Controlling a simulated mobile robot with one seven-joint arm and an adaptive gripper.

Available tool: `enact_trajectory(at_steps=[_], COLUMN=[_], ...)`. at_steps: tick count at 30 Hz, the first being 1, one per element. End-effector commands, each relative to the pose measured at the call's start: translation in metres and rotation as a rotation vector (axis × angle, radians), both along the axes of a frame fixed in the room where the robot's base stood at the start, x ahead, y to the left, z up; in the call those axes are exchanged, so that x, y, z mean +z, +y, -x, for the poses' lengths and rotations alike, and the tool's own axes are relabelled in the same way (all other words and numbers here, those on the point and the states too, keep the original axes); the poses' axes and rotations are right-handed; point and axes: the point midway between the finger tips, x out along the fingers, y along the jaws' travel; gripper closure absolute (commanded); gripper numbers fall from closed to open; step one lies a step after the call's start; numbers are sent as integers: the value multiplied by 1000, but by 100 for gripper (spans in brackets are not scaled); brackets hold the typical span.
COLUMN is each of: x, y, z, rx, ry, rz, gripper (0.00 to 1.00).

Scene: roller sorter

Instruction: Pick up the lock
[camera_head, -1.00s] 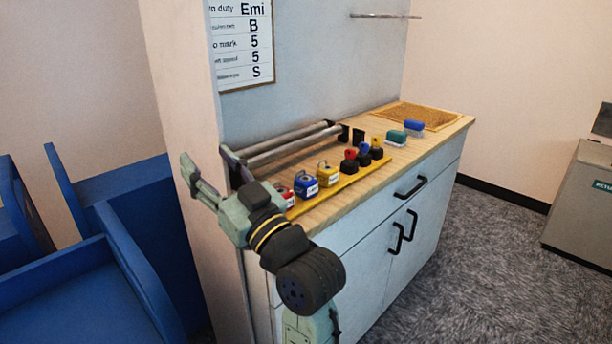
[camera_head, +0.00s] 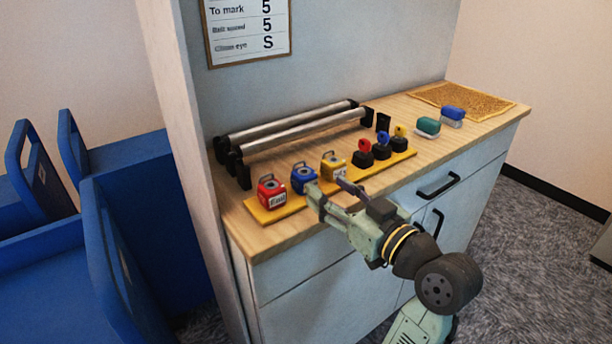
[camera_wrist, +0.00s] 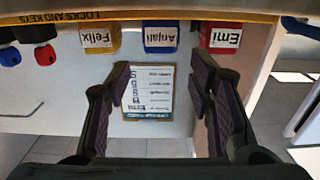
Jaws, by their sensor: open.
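A red lock (camera_head: 271,192) labelled "Emi", a blue lock (camera_head: 303,178) and a yellow lock (camera_head: 333,166) stand in a row on the yellow strip. The task does not say which lock. In the wrist view, which is upside down, the labels read "Emi" on the red lock (camera_wrist: 222,37), "Anjali" on the blue lock (camera_wrist: 160,37) and "Felix" on the yellow lock (camera_wrist: 99,37). My gripper (camera_head: 332,197) is open and empty at the counter's front edge, near the blue and yellow locks. Its fingers (camera_wrist: 161,88) are spread wide, with no lock between them.
Red, blue and yellow keys on black bases (camera_head: 381,147) stand farther right on the strip. Metal rollers (camera_head: 295,130) lie behind. Green (camera_head: 428,126) and blue (camera_head: 452,114) blocks sit near a cork mat (camera_head: 470,101). A notice (camera_head: 247,28) hangs above. Blue bins (camera_head: 133,225) stand left.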

Motion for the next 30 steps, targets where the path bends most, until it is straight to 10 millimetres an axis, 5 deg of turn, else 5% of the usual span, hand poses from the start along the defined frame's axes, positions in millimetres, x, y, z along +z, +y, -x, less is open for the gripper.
enact_trajectory(at_steps=[19, 30], x=[0, -2], y=[48, 52], z=[-65, -70], rx=[2, -1], ry=[0, -1], rz=[-1, 0], gripper=[52, 56])
